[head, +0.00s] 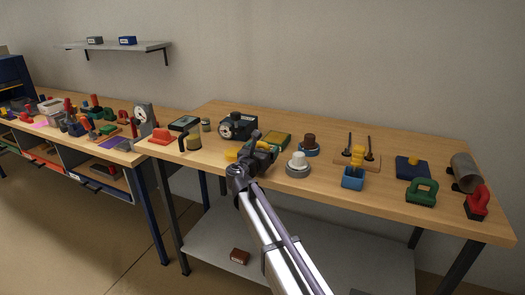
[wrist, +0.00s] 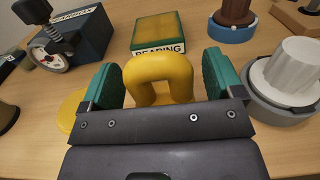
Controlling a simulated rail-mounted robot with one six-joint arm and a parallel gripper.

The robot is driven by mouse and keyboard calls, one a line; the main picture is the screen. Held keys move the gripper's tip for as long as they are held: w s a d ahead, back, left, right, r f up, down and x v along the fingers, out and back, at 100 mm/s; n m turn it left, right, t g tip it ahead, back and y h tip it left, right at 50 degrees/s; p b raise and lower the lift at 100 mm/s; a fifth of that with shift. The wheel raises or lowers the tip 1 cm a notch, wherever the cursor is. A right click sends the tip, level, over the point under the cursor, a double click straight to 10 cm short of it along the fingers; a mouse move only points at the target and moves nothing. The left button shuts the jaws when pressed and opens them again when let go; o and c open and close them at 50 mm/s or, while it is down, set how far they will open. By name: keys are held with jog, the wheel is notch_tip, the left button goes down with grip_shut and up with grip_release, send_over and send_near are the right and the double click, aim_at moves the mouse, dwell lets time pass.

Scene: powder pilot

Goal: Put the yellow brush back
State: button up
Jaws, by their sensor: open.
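A thick yellow arched handle (wrist: 160,75), likely the yellow brush, stands between my fingers in the wrist view. Its lower part is hidden behind the gripper body. My gripper (wrist: 162,88) is open, with one green finger pad on each side of the handle and a small gap showing. In the head view my gripper (head: 260,152) is low over the front left of the near table, and it largely hides the handle. A flat yellow disc (wrist: 72,108) lies just left of the left finger; it also shows in the head view (head: 232,155).
A green box with a yellow top (wrist: 158,33) lies just behind. A dark gauge device (wrist: 72,35) stands at back left. A white knob on a grey base (wrist: 290,75) is close on the right. A blue holder with a yellow piece (head: 353,178) stands further right.

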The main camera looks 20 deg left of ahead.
jog(key=shift+r+p, duration=0.3)
jog(key=s, duration=1.2)
jog(key=shift+a+f, duration=0.15)
jog(key=shift+a, duration=0.3)
